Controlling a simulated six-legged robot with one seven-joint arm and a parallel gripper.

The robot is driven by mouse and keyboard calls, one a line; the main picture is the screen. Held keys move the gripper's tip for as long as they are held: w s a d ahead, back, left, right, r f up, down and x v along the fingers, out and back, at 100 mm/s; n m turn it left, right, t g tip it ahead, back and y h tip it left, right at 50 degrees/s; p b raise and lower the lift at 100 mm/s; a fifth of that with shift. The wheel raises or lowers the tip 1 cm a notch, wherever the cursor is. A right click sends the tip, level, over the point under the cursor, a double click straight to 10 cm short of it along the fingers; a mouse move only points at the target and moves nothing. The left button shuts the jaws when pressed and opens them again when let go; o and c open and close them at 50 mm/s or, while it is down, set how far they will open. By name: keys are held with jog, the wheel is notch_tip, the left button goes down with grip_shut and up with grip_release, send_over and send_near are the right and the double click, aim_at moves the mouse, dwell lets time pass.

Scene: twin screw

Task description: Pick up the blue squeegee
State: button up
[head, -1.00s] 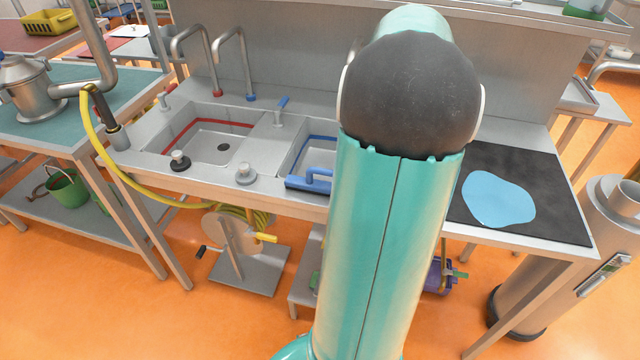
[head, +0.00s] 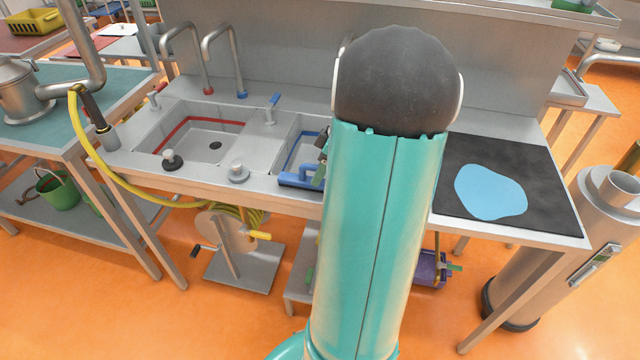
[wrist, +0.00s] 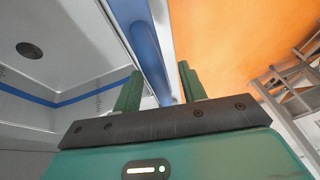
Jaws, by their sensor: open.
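The blue squeegee (head: 296,180) lies at the front rim of the right sink basin, left of my arm in the head view. Its right end is hidden behind my arm and gripper. In the wrist view, a long blue part of the squeegee (wrist: 148,45) runs down between the two green fingers of my gripper (wrist: 160,72). The fingers are apart, one on each side of it. The right finger looks close to the blue part, and I cannot tell whether it touches. In the head view only a small green piece of my gripper shows beside the squeegee.
The left basin (head: 186,150) has a red band and the right basin a blue one. Two knobs stand on the front rim, left of the squeegee. A black mat (head: 540,185) with a light blue patch (head: 490,192) lies right of my arm. A yellow hose (head: 110,175) hangs at left.

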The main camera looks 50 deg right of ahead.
grip_shut()
jog(key=shift+r, duration=0.15)
